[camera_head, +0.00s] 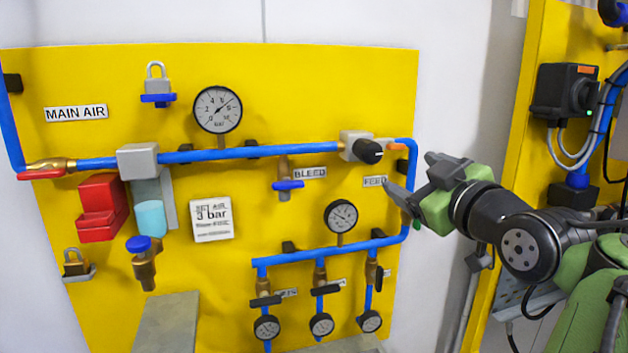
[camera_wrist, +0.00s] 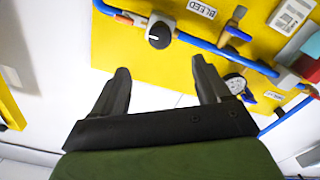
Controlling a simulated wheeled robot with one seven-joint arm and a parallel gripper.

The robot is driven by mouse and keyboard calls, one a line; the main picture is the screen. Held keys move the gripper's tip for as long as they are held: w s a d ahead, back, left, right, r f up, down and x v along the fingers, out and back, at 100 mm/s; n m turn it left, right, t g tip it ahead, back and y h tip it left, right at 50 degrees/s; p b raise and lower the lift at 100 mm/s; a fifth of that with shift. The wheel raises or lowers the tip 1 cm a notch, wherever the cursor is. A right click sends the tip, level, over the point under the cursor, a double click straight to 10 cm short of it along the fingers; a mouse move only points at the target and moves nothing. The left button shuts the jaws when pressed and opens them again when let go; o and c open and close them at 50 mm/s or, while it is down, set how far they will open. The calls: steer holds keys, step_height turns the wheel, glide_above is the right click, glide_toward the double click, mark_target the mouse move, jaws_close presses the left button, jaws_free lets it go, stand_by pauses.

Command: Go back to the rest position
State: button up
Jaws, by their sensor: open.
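My gripper (camera_head: 418,184) is at the right edge of the yellow panel in the head view, near the blue pipe's right-hand bend and the FEED label (camera_head: 375,181). In the wrist view my gripper (camera_wrist: 162,82) shows two dark fingers spread apart with nothing between them. The black knob (camera_head: 367,151) on a grey block sits to the left of my gripper. It also shows in the wrist view (camera_wrist: 159,35), beyond the fingers and apart from them.
The yellow panel (camera_head: 270,90) carries blue pipes, gauges (camera_head: 218,109), valves and a red block (camera_head: 101,207). A second yellow panel with a black switch box (camera_head: 564,92) and cables stands close on the right. White wall (camera_head: 455,75) lies between the panels.

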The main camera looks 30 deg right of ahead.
steer(key=w+a+f+m+g+y, duration=0.25)
steer(key=a+f+g+y, duration=0.25)
steer(key=a+f, duration=1.15)
steer(key=s+a+f+g, duration=0.6)
steer(key=s+a+f, duration=0.3)
steer(key=s+f, duration=0.3)
steer(key=shift+s+a+f+g, duration=0.15)
steer(key=shift+s+f+g, duration=0.2)
steer(key=shift+s, duration=0.2)
stand_by(0.9)
